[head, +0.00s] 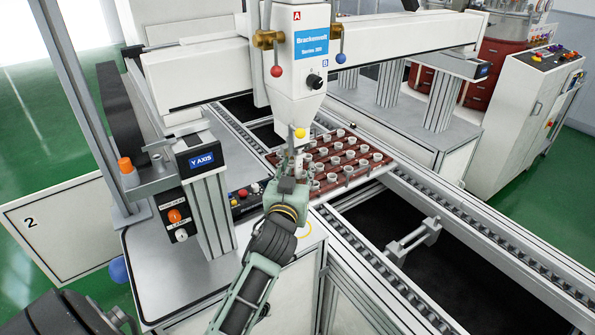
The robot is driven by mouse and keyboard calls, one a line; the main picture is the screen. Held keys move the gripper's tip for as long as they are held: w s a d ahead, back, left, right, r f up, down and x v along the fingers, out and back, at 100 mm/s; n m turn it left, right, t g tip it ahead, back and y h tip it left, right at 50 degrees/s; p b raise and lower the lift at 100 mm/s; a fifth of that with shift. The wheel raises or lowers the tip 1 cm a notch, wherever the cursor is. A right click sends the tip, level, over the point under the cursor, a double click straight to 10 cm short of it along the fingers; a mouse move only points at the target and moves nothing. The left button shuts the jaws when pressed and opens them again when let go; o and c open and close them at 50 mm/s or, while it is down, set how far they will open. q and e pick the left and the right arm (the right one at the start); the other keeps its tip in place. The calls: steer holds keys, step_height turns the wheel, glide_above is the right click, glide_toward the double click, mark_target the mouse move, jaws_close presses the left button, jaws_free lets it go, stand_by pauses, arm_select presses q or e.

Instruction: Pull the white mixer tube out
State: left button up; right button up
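The white dispensing head (299,80) with a blue label hangs over the conveyor and tapers down to a nozzle. A small yellow ball (300,133) shows at its lower end. Below it, a small pale upright piece (298,158), which looks like the white mixer tube, is mostly hidden by my gripper. My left gripper (294,165) is right under the head, with its fingers at this pale piece. I cannot tell whether the fingers are closed on it or only around it. My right gripper is not in view.
A dark red tray (350,177) with several white cups sits on the conveyor just right of my gripper. Red (276,71) and blue (341,58) ball levers flank the head.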

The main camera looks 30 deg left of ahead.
arm_select(q)
jaws_close()
steer(key=shift+d, duration=0.15)
steer(key=shift+s+d, duration=0.3)
steer(key=shift+d, duration=0.35)
steer(key=shift+s+d, duration=0.3)
steer(key=shift+d, duration=0.35)
steer(key=shift+s+d, duration=0.3)
steer(key=shift+d, duration=0.35)
steer(key=shift+d, duration=0.15)
steer(key=shift+s+d+b, duration=0.25)
steer(key=shift+s+d, duration=0.05)
steer(key=shift+d, duration=0.35)
steer(key=shift+s+d+b, duration=0.25)
steer(key=shift+d, duration=0.35)
steer(key=shift+f, duration=0.1)
